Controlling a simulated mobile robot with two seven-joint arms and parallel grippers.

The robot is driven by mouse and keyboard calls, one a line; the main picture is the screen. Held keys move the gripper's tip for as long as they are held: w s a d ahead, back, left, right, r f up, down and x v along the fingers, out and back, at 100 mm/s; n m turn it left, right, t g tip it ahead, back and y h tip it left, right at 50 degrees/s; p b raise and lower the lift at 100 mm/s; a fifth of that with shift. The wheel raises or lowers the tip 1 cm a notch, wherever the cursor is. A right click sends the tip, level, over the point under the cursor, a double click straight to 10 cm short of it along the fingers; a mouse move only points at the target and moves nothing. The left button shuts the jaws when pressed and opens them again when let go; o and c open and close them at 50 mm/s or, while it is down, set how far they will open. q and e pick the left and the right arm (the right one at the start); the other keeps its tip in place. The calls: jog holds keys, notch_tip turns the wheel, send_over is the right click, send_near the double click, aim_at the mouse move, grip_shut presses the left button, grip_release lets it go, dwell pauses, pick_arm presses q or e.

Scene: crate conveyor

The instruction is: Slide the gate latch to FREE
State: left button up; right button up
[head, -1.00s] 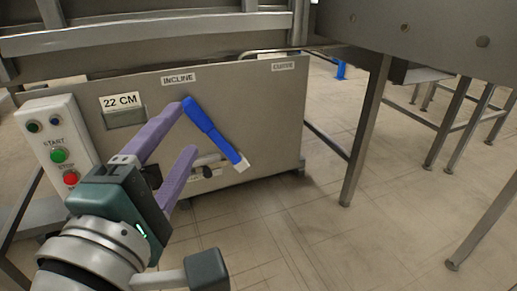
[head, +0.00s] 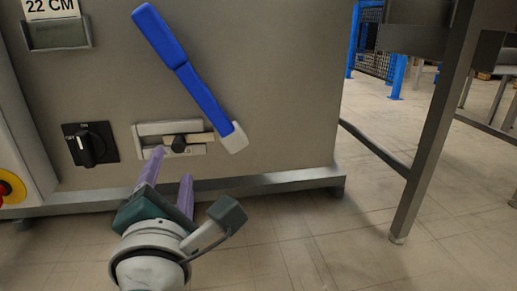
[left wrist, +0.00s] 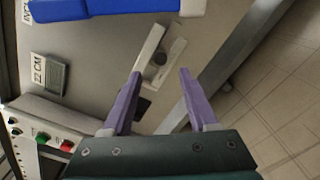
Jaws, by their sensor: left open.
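The gate latch (head: 179,141) is a dark knob in a pale horizontal slot plate (head: 149,128) on the grey machine panel. The knob sits near the middle of the slot; no wording on the plate is readable. In the left wrist view the knob (left wrist: 160,58) lies just beyond and between my fingertips. My left gripper (head: 170,165), with purple fingers, is open and empty, just below the latch in the head view. I cannot tell whether a finger touches the plate. My right gripper is in neither view.
A blue lever handle (head: 182,62) slants down to a pale end just right of the latch. A black rotary switch (head: 90,145) is on the left. A lower frame rail (head: 255,182) runs below. A metal table leg (head: 431,140) stands right; open floor lies between.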

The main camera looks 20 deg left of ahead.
aim_at(179, 147)
pick_arm(q)
jog(key=b+x, duration=0.1)
jog(key=x, duration=0.5)
jog(key=shift+w+d+b, duration=0.1)
jog(key=shift+w+b, duration=0.1)
jog(key=shift+b, duration=0.2)
jog(key=shift+w, duration=0.2)
jog(key=shift+c, duration=0.3)
grip_shut()
jog(key=shift+r, duration=0.1)
dwell(0.3)
